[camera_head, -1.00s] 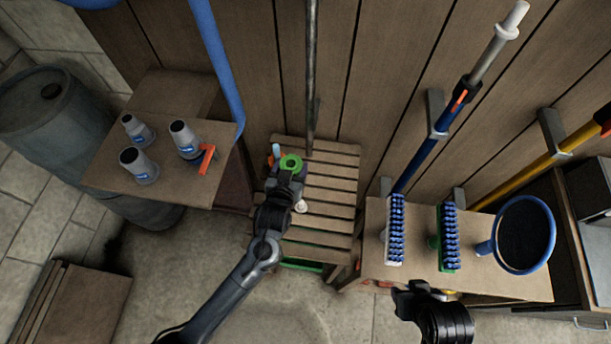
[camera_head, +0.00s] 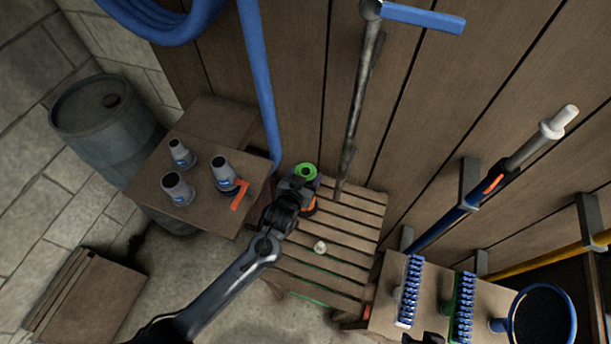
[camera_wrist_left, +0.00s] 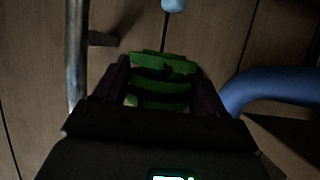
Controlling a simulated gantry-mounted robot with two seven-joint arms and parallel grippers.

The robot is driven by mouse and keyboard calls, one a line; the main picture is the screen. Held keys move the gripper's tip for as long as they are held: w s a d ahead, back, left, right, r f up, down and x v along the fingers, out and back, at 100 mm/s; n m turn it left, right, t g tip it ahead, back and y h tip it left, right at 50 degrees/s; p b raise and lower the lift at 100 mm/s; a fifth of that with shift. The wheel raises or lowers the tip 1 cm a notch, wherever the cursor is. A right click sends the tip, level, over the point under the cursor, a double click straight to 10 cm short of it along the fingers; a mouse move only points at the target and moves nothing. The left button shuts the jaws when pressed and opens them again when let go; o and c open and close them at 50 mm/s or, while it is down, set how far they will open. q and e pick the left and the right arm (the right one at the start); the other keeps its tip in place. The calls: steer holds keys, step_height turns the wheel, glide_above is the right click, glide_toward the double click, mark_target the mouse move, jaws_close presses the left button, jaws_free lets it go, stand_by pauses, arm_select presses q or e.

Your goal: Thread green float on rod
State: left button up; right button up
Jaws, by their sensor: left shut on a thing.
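A green ring-shaped float (camera_head: 306,171) is above the back left corner of the slatted wooden stand. My left gripper (camera_head: 297,184) is shut on it; in the left wrist view the float (camera_wrist_left: 162,80) sits between the two fingers. Its hole faces up in the head view. An orange piece (camera_head: 309,208) shows just below the gripper, partly hidden. A grey metal rod (camera_head: 352,125) stands right of the float, apart from it. A light-blue rounded end (camera_wrist_left: 173,5) shows beyond the float in the wrist view; what it belongs to is unclear. Only a dark bit of my right gripper (camera_head: 428,339) shows at the bottom edge.
The slatted stand (camera_head: 345,228) carries a small white knob (camera_head: 320,247). A blue hose (camera_head: 258,85) hangs left of the float. A table (camera_head: 145,185) with grey fittings stands at left. A bench (camera_head: 385,285) with brushes is at right. Plank wall (camera_head: 440,110) stands behind.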

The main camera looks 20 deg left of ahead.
arm_select(q)
steer(key=shift+f+b, duration=0.85)
steer(key=shift+f, duration=0.05)
steer(key=shift+f, duration=0.35)
steer(key=shift+p, duration=0.45)
steer(key=shift+f, duration=0.4)
stand_by(0.6)
steer(key=shift+f, duration=0.2)
steer(key=shift+f+b, duration=0.4)
steer(key=shift+f, duration=0.15)
steer(key=shift+f+b, duration=0.5)
steer(key=shift+f, duration=0.6)
